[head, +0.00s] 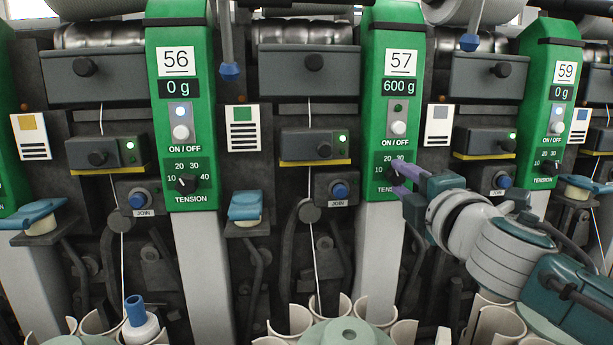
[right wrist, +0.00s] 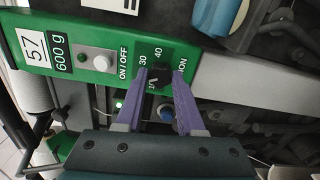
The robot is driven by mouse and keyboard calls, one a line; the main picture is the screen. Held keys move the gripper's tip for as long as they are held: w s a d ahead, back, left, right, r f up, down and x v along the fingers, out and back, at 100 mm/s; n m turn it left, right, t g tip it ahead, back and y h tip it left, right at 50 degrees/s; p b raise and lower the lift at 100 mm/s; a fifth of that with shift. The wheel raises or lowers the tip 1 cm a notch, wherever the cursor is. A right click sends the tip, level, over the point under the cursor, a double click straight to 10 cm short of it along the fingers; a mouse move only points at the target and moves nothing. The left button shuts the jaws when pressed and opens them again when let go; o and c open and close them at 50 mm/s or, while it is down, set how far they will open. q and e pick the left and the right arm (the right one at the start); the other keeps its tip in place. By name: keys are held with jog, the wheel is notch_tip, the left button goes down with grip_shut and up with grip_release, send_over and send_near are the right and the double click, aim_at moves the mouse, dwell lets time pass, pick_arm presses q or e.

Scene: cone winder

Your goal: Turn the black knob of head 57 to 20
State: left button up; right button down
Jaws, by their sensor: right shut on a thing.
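The green panel of head 57 (head: 378,120) stands right of centre in the head view, with its display reading 600 g. Its black knob (right wrist: 159,76) sits low on the panel in the tension scale. My right gripper (head: 397,179) reaches it from the lower right. In the right wrist view the two purple fingers of my right gripper (right wrist: 159,80) lie on either side of the knob, shut on it. The fingers hide part of the scale, and I cannot tell for sure which number the knob's pointer faces. My left gripper is not in view.
Above the knob is the white ON/OFF button (head: 398,128). Head 56 (head: 178,110) stands to the left and head 59 (head: 551,90) to the right. A blue JOIN button (head: 340,190) and a blue lever (head: 245,206) lie left of the panel.

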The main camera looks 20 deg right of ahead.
dwell(0.3)
jog(key=c, duration=0.5)
grip_release()
jog(key=shift+s, duration=0.1)
jog(key=v, duration=0.9)
jog(key=shift+s+a, duration=0.15)
jog(key=shift+s, duration=0.2)
jog(key=shift+p, duration=0.3)
